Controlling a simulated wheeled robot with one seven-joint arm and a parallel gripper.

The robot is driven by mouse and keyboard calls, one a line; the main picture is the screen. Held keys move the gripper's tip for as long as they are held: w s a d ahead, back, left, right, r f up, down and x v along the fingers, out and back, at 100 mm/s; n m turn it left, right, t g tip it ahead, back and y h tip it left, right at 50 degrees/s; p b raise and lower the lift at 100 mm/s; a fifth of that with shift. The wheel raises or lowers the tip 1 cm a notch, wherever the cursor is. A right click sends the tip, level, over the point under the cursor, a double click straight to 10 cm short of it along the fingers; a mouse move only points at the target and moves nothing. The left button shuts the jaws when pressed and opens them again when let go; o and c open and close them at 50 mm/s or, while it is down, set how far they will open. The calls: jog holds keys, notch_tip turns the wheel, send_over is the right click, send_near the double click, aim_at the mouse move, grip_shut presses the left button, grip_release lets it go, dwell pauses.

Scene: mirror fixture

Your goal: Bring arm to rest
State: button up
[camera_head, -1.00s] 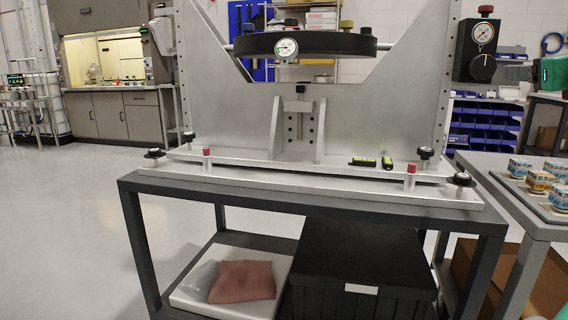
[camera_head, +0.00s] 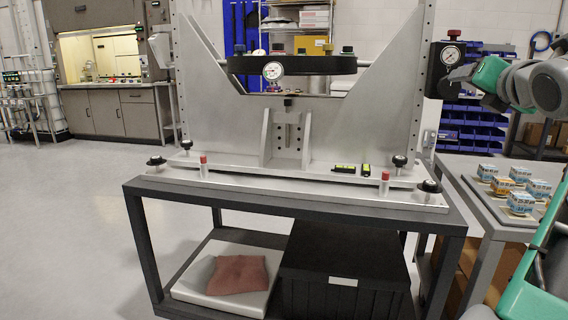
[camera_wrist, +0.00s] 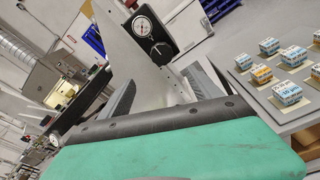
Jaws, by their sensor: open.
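My gripper (camera_wrist: 163,92) shows in the wrist view with its two grey fingers spread apart and nothing between them. The green wrist casing fills the lower part of that view. In the head view my green and grey arm is folded in at the right edge, beside the fixture's right upright. The mirror fixture (camera_head: 230,130) stands on a dark-framed bench, with a round black mirror mount (camera_head: 310,64) and a dial gauge at its centre. In the wrist view part of the fixture's plate and a gauge box (camera_wrist: 147,33) lie beyond the fingers.
A side table (camera_head: 478,212) at right carries several small boxes (camera_head: 521,203), below my arm. Black and yellow items (camera_head: 345,169) lie on the fixture base. A red cloth (camera_head: 238,274) and a black crate (camera_head: 345,262) sit on the lower shelf. The floor (camera_head: 70,220) at left is clear.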

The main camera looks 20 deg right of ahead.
jog(key=w+a+m+g+y+p, duration=0.35)
jog(key=w+a+m+p, duration=0.55)
jog(key=a+p, duration=0.4)
jog(key=a+f+m+g+y+p, duration=0.25)
jog(key=a+f+m+p, duration=0.25)
jog(key=a+m+p, duration=0.5)
jog(key=s+a+f+m+g+p, duration=0.3)
jog(key=s+a+f+p, duration=0.2)
jog(key=s+a, duration=0.3)
jog(key=s+a+f+m+g+y+p, duration=0.1)
jog(key=s+a+f+m+g+p, duration=0.1)
jog(key=s+a+f+p, duration=0.3)
jog(key=s+a+f+m, duration=0.1)
jog(key=s+a+f, duration=0.1)
jog(key=s+a, duration=0.2)
jog(key=shift+s+a+g+p, duration=0.15)
jog(key=shift+s+g+p, duration=0.15)
jog(key=shift+s+g, duration=0.15)
